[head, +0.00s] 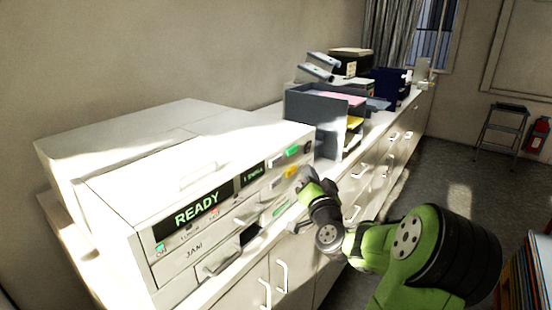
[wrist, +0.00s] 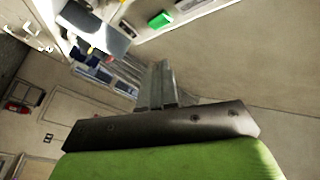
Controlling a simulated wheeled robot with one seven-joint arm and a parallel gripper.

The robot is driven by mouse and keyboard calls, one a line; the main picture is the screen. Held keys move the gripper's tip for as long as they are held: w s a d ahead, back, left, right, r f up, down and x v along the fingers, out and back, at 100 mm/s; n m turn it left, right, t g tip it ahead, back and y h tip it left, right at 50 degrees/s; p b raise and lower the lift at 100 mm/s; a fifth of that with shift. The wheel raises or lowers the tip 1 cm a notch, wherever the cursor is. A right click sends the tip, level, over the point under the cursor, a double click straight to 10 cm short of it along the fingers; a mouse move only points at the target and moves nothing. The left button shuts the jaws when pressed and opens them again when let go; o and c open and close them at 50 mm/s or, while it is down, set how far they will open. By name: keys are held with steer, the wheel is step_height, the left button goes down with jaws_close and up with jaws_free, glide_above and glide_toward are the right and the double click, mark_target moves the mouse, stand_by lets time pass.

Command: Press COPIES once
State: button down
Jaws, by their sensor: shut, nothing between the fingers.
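A white office machine (head: 110,180) stands on the counter, with a dark display (head: 197,208) reading READY and a smaller display (head: 251,174) beside it. Its front has a green button (head: 292,151) at the upper right and a yellow button (head: 290,170) below it. No label reading COPIES is legible. My gripper (head: 303,176) is close to the front's right end, near the yellow button; I cannot tell whether it touches. In the wrist view my gripper (wrist: 160,66) shows its fingers together and empty, with a green button (wrist: 160,20) beyond them.
Dark paper trays (head: 316,107) and a stapler-like grey item (head: 320,67) stand on the counter behind the machine. Drawer handles (head: 267,292) stick out below. A step stool (head: 500,130) and a fire extinguisher (head: 538,134) stand at the far right. The floor between is clear.

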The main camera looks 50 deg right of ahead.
steer(key=p, duration=0.3)
glide_toward(281, 157)
steer(key=x, duration=0.4)
steer(key=shift+d+r, duration=0.15)
steer(key=shift+d, duration=0.45)
stand_by(1.0)
steer(key=shift+w+p, duration=0.35)
steer(key=shift+w, duration=0.05)
steer(key=shift+w+a, duration=0.1)
steer(key=shift+w, duration=0.3)
stand_by(0.4)
stand_by(0.4)
steer(key=shift+s+b, duration=0.55)
steer(key=shift+s, duration=0.3)
